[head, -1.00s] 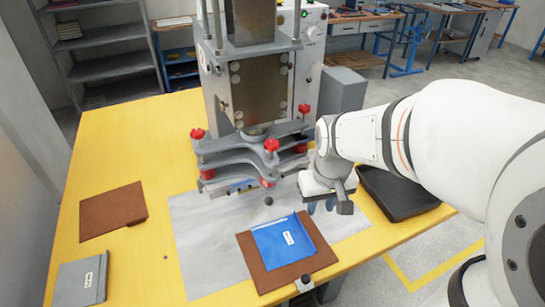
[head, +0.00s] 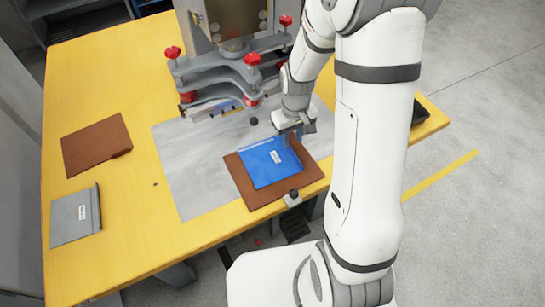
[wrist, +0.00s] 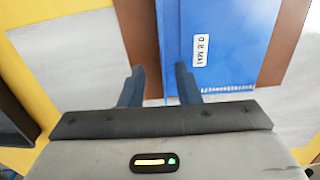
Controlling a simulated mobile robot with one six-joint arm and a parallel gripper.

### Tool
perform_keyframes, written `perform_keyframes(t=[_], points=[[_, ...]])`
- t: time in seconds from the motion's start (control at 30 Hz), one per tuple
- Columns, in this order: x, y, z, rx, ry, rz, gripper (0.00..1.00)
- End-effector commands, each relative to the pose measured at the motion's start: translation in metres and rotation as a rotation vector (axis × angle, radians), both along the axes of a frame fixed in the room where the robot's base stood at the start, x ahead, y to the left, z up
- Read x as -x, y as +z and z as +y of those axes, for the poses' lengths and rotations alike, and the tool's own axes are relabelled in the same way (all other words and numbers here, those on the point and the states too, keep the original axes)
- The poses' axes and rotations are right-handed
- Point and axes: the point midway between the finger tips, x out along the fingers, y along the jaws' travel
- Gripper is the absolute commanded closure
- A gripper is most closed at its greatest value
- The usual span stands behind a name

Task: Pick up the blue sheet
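The blue sheet (head: 270,168) lies on a brown sheet (head: 248,195) near the front of the yellow table and carries a small white label. In the wrist view the blue sheet (wrist: 225,50) fills the upper right, with a raised strip along its left side. My gripper (head: 291,140) is at the sheet's far right corner in the head view. Whether the fingers touch the sheet cannot be told.
A press with red knobs (head: 253,58) stands just behind the sheets. A clamp (head: 293,198) sits at the table's front edge. Another brown sheet (head: 95,144) and a grey sheet (head: 75,217) lie at the left. A dark pad (head: 419,114) lies at the right.

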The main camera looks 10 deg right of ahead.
Motion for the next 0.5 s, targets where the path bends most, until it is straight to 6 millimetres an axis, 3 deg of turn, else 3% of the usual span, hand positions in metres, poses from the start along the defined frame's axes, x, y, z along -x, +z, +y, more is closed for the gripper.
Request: perform_keyframes(t=[0.2,0.5], points=[[0.004,-0.03,0.002,0.0,-0.001,0.003,0.7],[0.003,-0.034,0.002,0.0,-0.002,0.0,0.71]])
